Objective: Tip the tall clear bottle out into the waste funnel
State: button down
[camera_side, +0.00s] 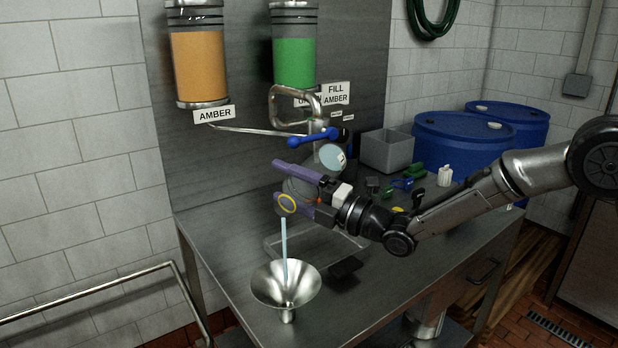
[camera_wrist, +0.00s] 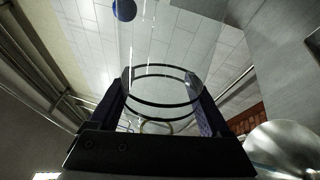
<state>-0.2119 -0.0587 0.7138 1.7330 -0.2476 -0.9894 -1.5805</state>
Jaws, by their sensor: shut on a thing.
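My gripper (camera_side: 292,188), with purple fingers, is shut on the tall clear bottle (camera_side: 300,191). The bottle is tilted, with its lower end toward the left, where a yellow ring shows. In the wrist view the clear bottle (camera_wrist: 162,90) shows between both fingers with dark rings around it. The metal waste funnel (camera_side: 286,284) stands at the front of the bench, below and apart from the bottle. A thin pale blue stream (camera_side: 284,248) runs straight down from below the bottle into the funnel. The funnel also shows at the lower right of the wrist view (camera_wrist: 285,150). The liquid inside the bottle is hard to make out.
Amber (camera_side: 199,65) and green (camera_side: 294,62) tanks hang on the back panel. A valve with a blue handle (camera_side: 313,138) sits close behind my gripper. A grey bin (camera_side: 386,152) and small parts stand at the right.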

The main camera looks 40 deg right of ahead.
jog(key=shift+r, duration=0.1)
jog(key=m, duration=0.2)
jog(key=r+m+h, duration=0.1)
jog(key=shift+w+m, duration=0.1)
jog(key=shift+m, duration=0.3)
jog(key=m, duration=0.4)
jog(key=r+m+h, duration=0.1)
jog(key=m, duration=0.1)
jog(key=shift+a+t, duration=0.1)
jog(key=shift+t, duration=0.2)
jog(key=m, duration=0.4)
jog(key=m+h, duration=0.1)
jog(key=m, duration=0.1)
jog(key=shift+a+r, duration=0.1)
jog(key=shift+r, duration=0.15)
jog(key=m, duration=0.3)
jog(key=shift+a+r+g+h, duration=0.2)
jog(key=shift+g+h, duration=0.1)
jog(key=shift+g, duration=0.1)
jog(key=m, duration=0.3)
jog(key=shift+s+a+r, duration=0.15)
jog(key=shift+s+a, duration=0.05)
jog(key=shift+s, duration=0.2)
